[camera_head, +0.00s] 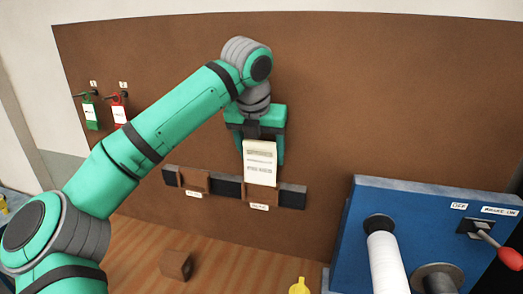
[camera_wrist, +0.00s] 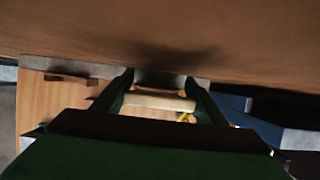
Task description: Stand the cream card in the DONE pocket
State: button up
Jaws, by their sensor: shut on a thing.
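The cream card (camera_head: 261,170), with lines of print, hangs upright between the two fingers of my gripper (camera_head: 263,152), which is shut on it. In the wrist view the card (camera_wrist: 158,102) shows edge-on between the dark fingers of my gripper (camera_wrist: 160,98). A dark rack (camera_head: 292,196) on the brown wall has two brown pockets. The card's lower edge is at the mouth of the right pocket (camera_head: 257,195); I cannot tell whether it is inside. The left pocket (camera_head: 195,181) looks empty. The labels below both pockets are too small to read.
A green tag (camera_head: 91,116) and a red tag (camera_head: 119,111) hang on hooks at left. A blue machine box (camera_head: 430,215) with a white roll (camera_head: 386,262) and red-knobbed lever (camera_head: 510,258) stands at right. A brown block (camera_head: 176,265) and a yellow object (camera_head: 299,286) are below.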

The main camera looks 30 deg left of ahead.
aim_at(257, 141)
jog(key=shift+f, duration=0.25)
dwell(0.4)
jog(key=shift+f, duration=2.15)
jog(key=o, duration=1.3)
jog(key=shift+c, duration=0.2)
jog(key=v, duration=1.1)
